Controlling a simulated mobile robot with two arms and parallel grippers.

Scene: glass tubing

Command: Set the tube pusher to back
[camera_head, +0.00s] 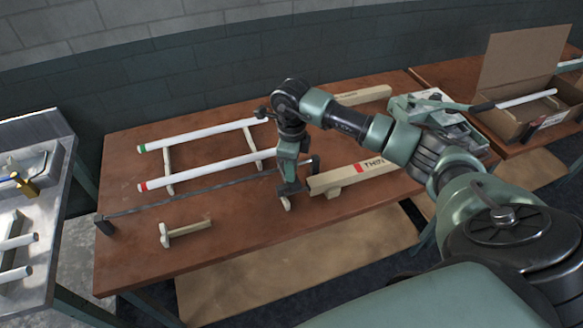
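A long dark bar (205,189), which looks like the tube pusher, lies across the brown table in front of two white tubes. The upper tube (200,135) has a green end and the lower tube (205,172) a red end. My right gripper (286,200) points down at the bar's right part and hides some of it. Whether its fingers are apart or closed, or touch the bar, I cannot tell. A small pale T-shaped wooden piece (188,230) lies in front of the bar. My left gripper is not in view.
Pale rails (168,157) lie under the tubes. A wooden block with a red label (345,177) is just right of my gripper; another wooden bar (362,95) lies behind. A cardboard box (520,75) stands at the right, a metal table (40,130) at the left.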

